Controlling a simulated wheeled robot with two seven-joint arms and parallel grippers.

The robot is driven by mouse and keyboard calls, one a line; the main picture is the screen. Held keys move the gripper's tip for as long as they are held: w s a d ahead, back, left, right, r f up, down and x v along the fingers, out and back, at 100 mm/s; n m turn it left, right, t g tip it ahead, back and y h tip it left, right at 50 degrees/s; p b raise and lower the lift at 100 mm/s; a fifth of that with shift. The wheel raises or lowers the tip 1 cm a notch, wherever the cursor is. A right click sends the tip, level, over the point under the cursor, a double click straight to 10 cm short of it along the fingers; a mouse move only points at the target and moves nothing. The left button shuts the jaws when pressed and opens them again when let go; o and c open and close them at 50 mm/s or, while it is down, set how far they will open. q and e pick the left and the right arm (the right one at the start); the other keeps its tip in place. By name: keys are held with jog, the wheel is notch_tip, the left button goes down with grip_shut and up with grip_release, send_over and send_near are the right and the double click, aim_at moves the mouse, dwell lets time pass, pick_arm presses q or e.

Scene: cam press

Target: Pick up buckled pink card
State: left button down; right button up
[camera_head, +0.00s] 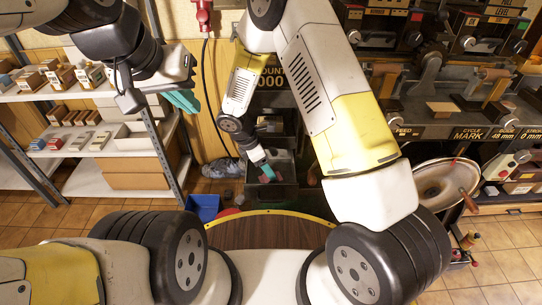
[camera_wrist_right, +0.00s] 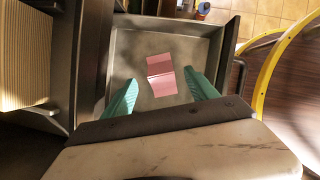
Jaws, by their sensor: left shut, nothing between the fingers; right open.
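The buckled pink card (camera_wrist_right: 161,75) lies in a grey metal tray (camera_wrist_right: 128,50) in the right wrist view. It has a crease across its middle, with a darker upper half and a lighter lower half. My right gripper (camera_wrist_right: 162,100) is open above the tray, its teal fingers apart on either side of the card's lower part and not closed on it. In the head view my right gripper (camera_head: 264,170) reaches down into the dark tray (camera_head: 287,190); the card is hard to make out there. My left gripper (camera_head: 183,101) is shut and empty near the shelves.
Tray walls surround the card. A ribbed, light-coloured stack (camera_wrist_right: 25,55) stands left of the tray, and a yellow curved edge (camera_wrist_right: 268,75) lies right. Shelves with small boxes (camera_head: 60,75) stand at left. A blue bin (camera_head: 203,207) is on the floor; machines with a metal bowl (camera_head: 437,178) stand right.

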jog(key=x, duration=0.4)
jog(key=shift+w+d, duration=0.1)
jog(key=shift+d, duration=0.1)
jog(key=c, duration=1.4)
jog(key=shift+r, duration=0.15)
